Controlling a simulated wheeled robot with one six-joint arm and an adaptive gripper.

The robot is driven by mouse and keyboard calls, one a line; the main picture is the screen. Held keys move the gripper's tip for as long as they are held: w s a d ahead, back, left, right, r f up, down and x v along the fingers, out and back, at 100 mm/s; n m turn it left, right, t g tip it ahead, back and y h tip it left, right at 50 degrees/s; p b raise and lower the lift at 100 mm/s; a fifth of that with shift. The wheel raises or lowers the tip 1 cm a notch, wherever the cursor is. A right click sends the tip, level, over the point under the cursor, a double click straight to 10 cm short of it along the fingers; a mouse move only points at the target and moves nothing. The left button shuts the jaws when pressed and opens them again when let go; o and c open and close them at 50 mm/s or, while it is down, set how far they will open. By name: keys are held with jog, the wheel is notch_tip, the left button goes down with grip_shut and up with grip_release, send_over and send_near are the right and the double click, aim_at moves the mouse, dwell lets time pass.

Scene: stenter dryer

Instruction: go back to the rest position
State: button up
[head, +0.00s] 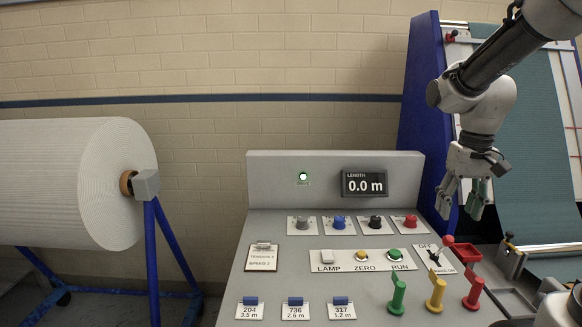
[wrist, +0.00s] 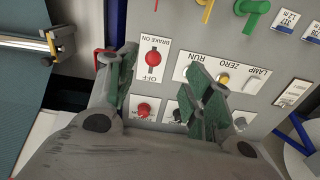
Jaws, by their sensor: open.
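My gripper (head: 461,203) hangs, fingers down, above the right side of the grey control desk (head: 233,290). Its two green-padded fingers are apart, with nothing between them. In the wrist view the open gripper (wrist: 160,66) frames the brake plate with its red-knobbed lever (wrist: 153,59); the fingers touch nothing that I can make out. In the head view that red knob (head: 448,240) is just below the fingers.
The desk carries a LENGTH display (head: 365,184) reading 0.0 m, a lit green lamp (head: 303,176), buttons, and green, yellow and red levers (head: 473,290). A fabric roll (head: 70,180) stands left. A blue-framed machine (head: 418,110) with teal cloth is right, behind my arm.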

jog(key=s+r+t, duration=0.2)
jog(key=s, duration=0.5)
jog(key=s+r+n+t, duration=0.1)
jog(key=s+r+t, duration=0.1)
jog(key=s, duration=0.6)
jog(key=shift+a+r, duration=0.3)
jog(key=shift+a, duration=0.1)
